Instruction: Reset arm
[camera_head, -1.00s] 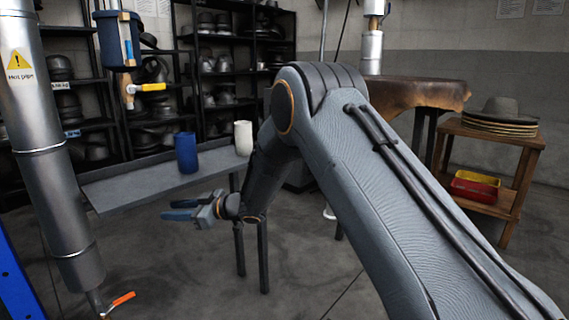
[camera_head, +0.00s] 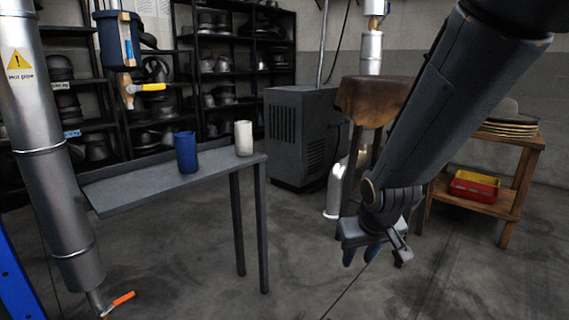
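My arm reaches in from the upper right and hangs downward. My gripper (camera_head: 362,256) is at its lower end, over open floor to the right of the grey table. Its bluish fingers point down and nothing shows between or below them. A small gap seems to show between the fingertips. The gripper touches nothing that I can see.
A narrow grey table (camera_head: 130,188) holds a blue cup (camera_head: 186,152) and a white cup (camera_head: 244,138). A hot pipe (camera_head: 45,150) stands at left. A grey cabinet (camera_head: 300,135), leather-topped stand (camera_head: 370,100) and wooden shelf (camera_head: 478,195) with a red-yellow tray (camera_head: 474,187) stand behind.

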